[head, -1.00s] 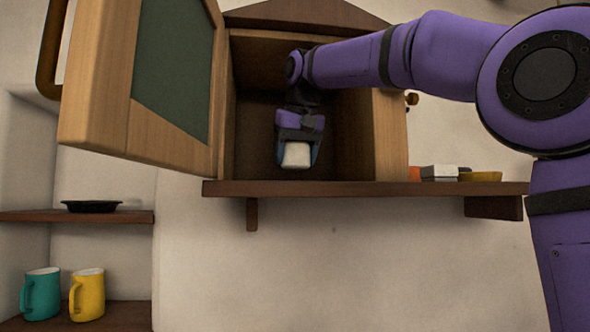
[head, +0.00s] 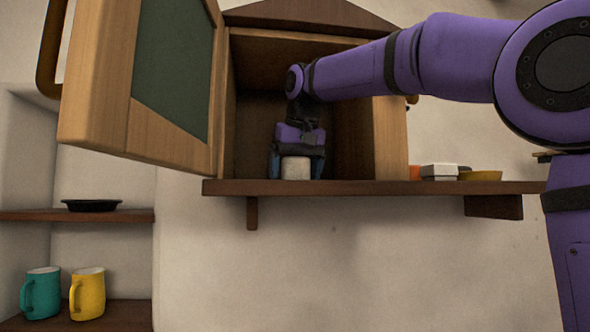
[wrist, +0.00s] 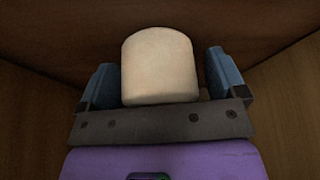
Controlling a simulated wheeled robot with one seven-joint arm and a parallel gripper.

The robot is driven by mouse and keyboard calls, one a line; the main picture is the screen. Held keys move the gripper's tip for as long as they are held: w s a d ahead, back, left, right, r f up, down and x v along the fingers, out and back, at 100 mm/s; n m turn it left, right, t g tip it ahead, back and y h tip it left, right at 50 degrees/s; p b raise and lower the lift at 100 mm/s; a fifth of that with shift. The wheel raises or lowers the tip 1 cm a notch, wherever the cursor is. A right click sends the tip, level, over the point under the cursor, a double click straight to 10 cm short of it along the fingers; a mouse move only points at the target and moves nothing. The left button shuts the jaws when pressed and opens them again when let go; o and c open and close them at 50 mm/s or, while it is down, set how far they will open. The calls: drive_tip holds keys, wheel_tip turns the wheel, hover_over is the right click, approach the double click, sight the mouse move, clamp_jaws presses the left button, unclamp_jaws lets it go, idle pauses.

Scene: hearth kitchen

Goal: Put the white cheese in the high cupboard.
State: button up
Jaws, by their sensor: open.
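The white cheese (head: 295,168) is inside the high cupboard (head: 390,135), near the front of its floor. My gripper (head: 296,166) reaches into the cupboard with its fingers on either side of the cheese. In the wrist view the cheese (wrist: 160,66) stands between the two blue fingertips (wrist: 160,85). A gap shows on each side, so the gripper is open around it and not clamped. The cupboard door (head: 145,90) with a green panel stands wide open to the left. The underside of the cheese is hard to make out, but it appears to rest on the cupboard floor.
A wooden shelf (head: 350,187) runs under the cupboard. Lower left are a black dish (head: 91,205), a teal mug (head: 41,294) and a yellow mug (head: 87,294).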

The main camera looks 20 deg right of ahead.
drive_tip(key=v, duration=0.3)
drive_tip(key=shift+r, duration=0.25)
drive_tip(key=s, duration=1.2)
drive_tip(key=shift+f, duration=0.1)
